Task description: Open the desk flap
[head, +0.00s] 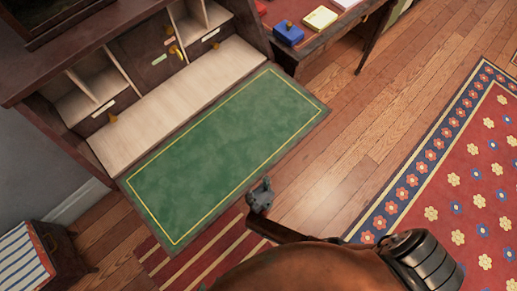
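The desk flap (225,150) is folded down and lies open in front of the desk. Its green inner face with a thin gold border faces up.
The desk's pale interior (185,105) has cubbyholes and small drawers behind the flap. A side table (335,35) with blue and yellow boxes stands at the top. A striped box (30,262) is at lower left. A flowered rug (455,185) lies right, with bare wooden floor between.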

